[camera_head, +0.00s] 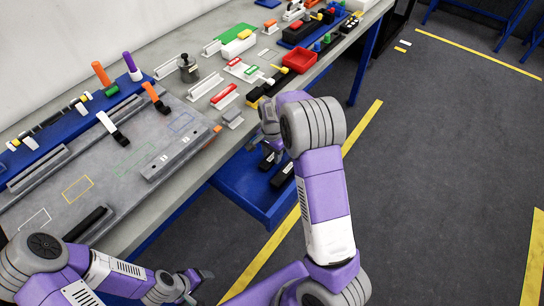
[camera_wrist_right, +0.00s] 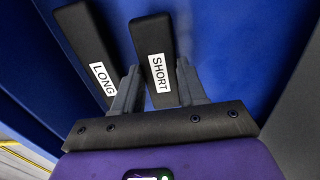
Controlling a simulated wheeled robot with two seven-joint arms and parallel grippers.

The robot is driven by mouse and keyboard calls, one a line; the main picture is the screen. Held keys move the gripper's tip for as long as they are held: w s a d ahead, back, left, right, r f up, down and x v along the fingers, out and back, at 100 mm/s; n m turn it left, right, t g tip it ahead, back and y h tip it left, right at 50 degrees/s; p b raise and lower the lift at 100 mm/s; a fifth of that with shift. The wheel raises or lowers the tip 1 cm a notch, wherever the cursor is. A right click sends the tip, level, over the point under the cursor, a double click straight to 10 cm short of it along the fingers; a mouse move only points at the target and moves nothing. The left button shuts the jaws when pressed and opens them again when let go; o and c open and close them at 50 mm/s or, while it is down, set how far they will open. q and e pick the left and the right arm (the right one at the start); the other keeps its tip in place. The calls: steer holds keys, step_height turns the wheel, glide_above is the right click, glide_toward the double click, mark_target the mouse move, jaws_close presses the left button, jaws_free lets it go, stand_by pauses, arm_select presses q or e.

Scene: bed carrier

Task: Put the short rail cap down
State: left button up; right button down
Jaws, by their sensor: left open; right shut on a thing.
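The short rail cap (camera_wrist_right: 153,45) is a black bar with a white SHORT label. In the right wrist view it sits between the fingers of my right gripper (camera_wrist_right: 157,78), which is shut on it. The long rail cap (camera_wrist_right: 86,50), a black bar with a LONG label, lies just left of it, outside the fingers. Both are in or over the blue drawer (camera_head: 238,186). The head view shows two black bars there but their labels are too small to read. My left gripper (camera_head: 193,284) is open and empty, low in front of the bench.
The grey bench (camera_head: 135,228) runs above and left of the drawer. It holds a grey fixture plate (camera_head: 100,175), a blue rack with orange and purple pegs, and a red bin (camera_head: 299,60). The drawer's left part is bare. Open floor lies right.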

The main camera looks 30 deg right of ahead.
mark_target(272, 157)
steer(key=shift+f, duration=0.25)
steer(key=shift+f, duration=0.15)
steer(key=c, duration=0.6)
jaws_free()
steer(key=shift+r+p, duration=2.05)
steer(key=shift+r, duration=4.2)
